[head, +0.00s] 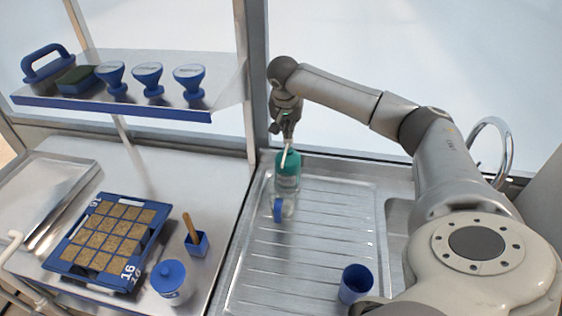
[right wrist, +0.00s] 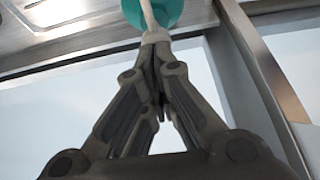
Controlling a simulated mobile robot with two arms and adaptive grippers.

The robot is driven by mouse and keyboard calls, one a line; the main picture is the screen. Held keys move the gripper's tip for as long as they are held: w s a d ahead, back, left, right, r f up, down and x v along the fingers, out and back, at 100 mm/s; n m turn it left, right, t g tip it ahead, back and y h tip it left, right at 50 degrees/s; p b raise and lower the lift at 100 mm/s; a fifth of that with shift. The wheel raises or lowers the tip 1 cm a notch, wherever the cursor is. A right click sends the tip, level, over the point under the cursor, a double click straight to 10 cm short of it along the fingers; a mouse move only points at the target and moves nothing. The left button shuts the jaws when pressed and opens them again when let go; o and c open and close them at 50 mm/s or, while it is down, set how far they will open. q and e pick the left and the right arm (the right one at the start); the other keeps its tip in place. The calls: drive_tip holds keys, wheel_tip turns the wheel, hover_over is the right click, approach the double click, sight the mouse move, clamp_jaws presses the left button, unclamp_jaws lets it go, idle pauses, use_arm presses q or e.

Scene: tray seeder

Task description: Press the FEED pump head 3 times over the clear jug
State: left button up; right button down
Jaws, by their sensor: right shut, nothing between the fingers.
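The pump bottle (head: 287,183) stands upright at the back left of the steel drainboard. It has a teal collar (head: 289,160) and a pale pump head with a spout (head: 284,156) pointing toward the front. A clear jug (head: 289,208) with a blue handle stands just in front of the bottle, below the spout. My right gripper (head: 288,134) points down over the pump head, shut and empty. In the right wrist view its fingertips (right wrist: 156,42) meet at the pale pump head (right wrist: 149,18); I cannot tell whether they touch it. Any FEED label is unreadable. My left gripper is out of view.
A blue cup (head: 355,284) stands on the drainboard's front right. Left are a blue seed tray (head: 65,252), a dibber in a blue holder (head: 197,244) and a blue-lidded jar (head: 170,281). A shelf (head: 150,108) holds scoops. A post (head: 249,80) rises left of my gripper.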

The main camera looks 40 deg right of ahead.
drive_tip(key=shift+s+f+b, duration=0.1)
drive_tip(key=shift+f+b, duration=0.7)
drive_tip(key=shift+f, duration=0.7)
drive_tip(key=shift+r, duration=0.15)
drive_tip(key=shift+r+p, duration=1.15)
drive_tip(key=shift+r, duration=0.15)
drive_tip(key=shift+f, duration=0.2)
